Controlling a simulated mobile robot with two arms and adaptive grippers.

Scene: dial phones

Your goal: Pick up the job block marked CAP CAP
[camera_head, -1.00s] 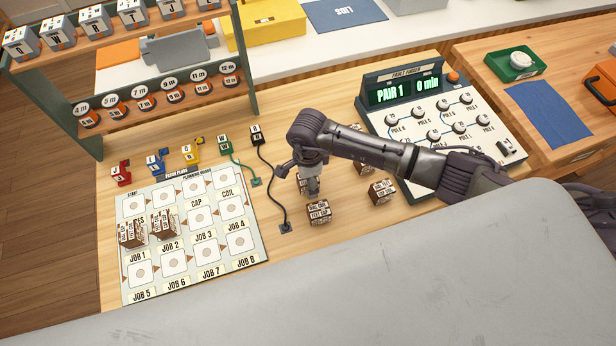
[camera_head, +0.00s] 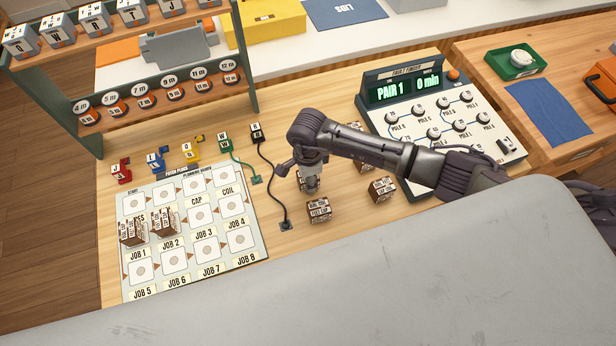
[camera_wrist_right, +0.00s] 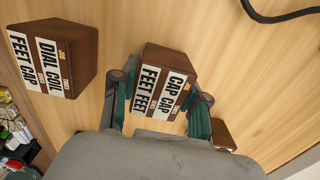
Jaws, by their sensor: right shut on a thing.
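The brown job block marked CAP CAP over FEET FEET (camera_wrist_right: 163,80) sits between the fingers of my right gripper (camera_wrist_right: 160,98) in the right wrist view. The green-padded fingers press on its two sides. In the head view my right gripper (camera_head: 311,183) points down at the table right of the black cord, and the block is mostly hidden by the fingers. I cannot tell whether the block is clear of the table. My left gripper is not in view.
A block marked DIAL COIL, FEET CAP (camera_wrist_right: 50,60) stands close by; another block (camera_head: 382,189) is to the right. The planning board (camera_head: 188,268) with two blocks lies left. The fault finder panel (camera_head: 440,120) stands behind my arm. A black cord (camera_head: 272,185) lies left of the gripper.

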